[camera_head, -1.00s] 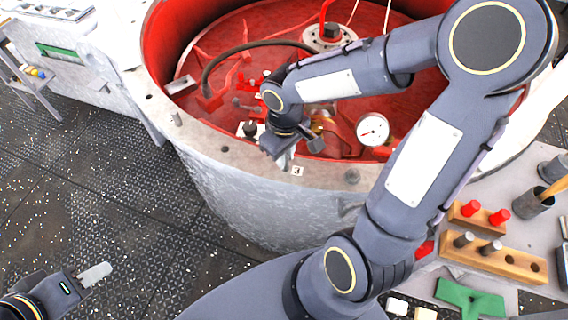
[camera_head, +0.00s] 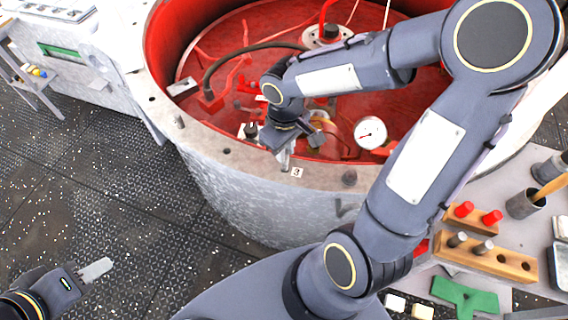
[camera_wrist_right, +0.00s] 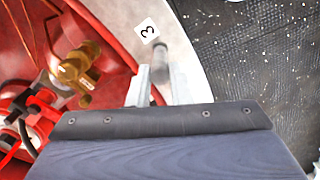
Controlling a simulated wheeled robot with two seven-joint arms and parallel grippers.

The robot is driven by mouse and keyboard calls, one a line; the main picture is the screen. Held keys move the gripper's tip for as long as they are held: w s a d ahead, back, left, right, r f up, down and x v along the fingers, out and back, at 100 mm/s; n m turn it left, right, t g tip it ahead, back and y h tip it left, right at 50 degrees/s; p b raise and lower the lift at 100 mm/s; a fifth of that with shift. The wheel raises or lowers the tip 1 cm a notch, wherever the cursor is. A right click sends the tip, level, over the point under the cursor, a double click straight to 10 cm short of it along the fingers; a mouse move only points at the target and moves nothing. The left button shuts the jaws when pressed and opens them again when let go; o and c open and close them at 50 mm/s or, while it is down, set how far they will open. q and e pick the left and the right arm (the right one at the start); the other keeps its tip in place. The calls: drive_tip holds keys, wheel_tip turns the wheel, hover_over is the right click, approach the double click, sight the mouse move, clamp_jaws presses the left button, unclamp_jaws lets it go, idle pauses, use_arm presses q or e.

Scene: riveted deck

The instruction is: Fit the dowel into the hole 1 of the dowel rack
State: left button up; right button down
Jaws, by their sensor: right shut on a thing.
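My right gripper (camera_head: 286,160) is over the near rim of the round red-lined tank, beside a white tag marked 3 (camera_head: 296,172). In the right wrist view its two fingers (camera_wrist_right: 158,88) are shut on a short grey cylinder, the dowel (camera_wrist_right: 160,62). Whether the dowel still touches the rim is unclear. No hole numbers are readable. My left gripper (camera_head: 97,270) is over the floor at the lower left; its finger gap does not show.
The tank rim (camera_head: 225,180) surrounds hoses and a gauge (camera_head: 370,132). A second wooden block with red pegs (camera_head: 464,209) stands behind the rack. A green part (camera_head: 466,297), small white blocks (camera_head: 395,302) and a grey cup (camera_head: 522,203) are nearby. Open floor lies left.

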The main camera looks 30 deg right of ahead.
drive_tip(key=shift+r+p, duration=0.8)
drive_tip(key=shift+r, duration=0.3)
drive_tip(key=shift+f, duration=0.15)
